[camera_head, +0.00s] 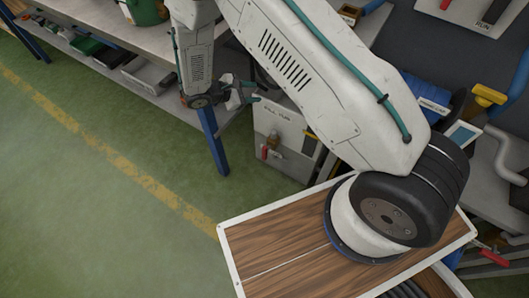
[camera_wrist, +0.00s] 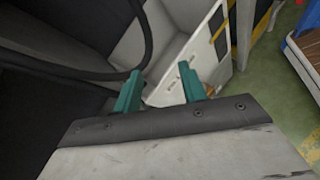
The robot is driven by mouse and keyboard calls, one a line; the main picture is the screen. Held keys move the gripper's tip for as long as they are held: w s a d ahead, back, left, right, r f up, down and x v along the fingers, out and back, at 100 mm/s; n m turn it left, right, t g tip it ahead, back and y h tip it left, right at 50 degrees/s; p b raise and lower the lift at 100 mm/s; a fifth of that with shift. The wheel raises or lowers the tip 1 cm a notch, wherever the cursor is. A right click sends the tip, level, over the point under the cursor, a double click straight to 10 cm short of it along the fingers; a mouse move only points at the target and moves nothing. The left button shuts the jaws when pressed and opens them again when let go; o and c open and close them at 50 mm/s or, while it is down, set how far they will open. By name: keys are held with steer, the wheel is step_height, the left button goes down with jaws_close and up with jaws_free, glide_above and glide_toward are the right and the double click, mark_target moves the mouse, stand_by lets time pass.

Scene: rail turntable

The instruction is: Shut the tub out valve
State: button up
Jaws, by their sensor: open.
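My gripper (camera_head: 238,95) hangs at the end of my bent arm, left of a white panel. It is empty. In the wrist view its two teal fingers (camera_wrist: 160,86) stand apart, with a white panel beyond them. No label for the tub out valve is readable, so I cannot tell which part it is. A yellow handle (camera_head: 490,94) sits by blue pipework at the right. A red-handled part (camera_head: 494,257) sits at the lower right. My arm hides part of the area between.
A white panel (camera_head: 280,118) with small red and yellow parts stands right of my gripper. A workbench (camera_head: 120,45) with a blue leg (camera_head: 213,140) and loaded lower shelf is at upper left. Green floor (camera_head: 85,200) with a yellow line is clear at left. A black hose (camera_wrist: 80,72) crosses the wrist view.

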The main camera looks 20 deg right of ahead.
step_height(320, 180, down, 17)
steer(key=s+a+n+t, duration=0.2)
steer(key=a+n+t, duration=0.1)
steer(key=n, duration=0.2)
steer(key=n+t+y, duration=0.1)
steer(key=n+t, duration=0.2)
steer(key=n, duration=0.2)
glide_toward(263, 153)
steer(key=x, duration=1.1)
steer(key=shift+d+f, duration=0.1)
steer(key=shift+f, duration=0.05)
jaws_close()
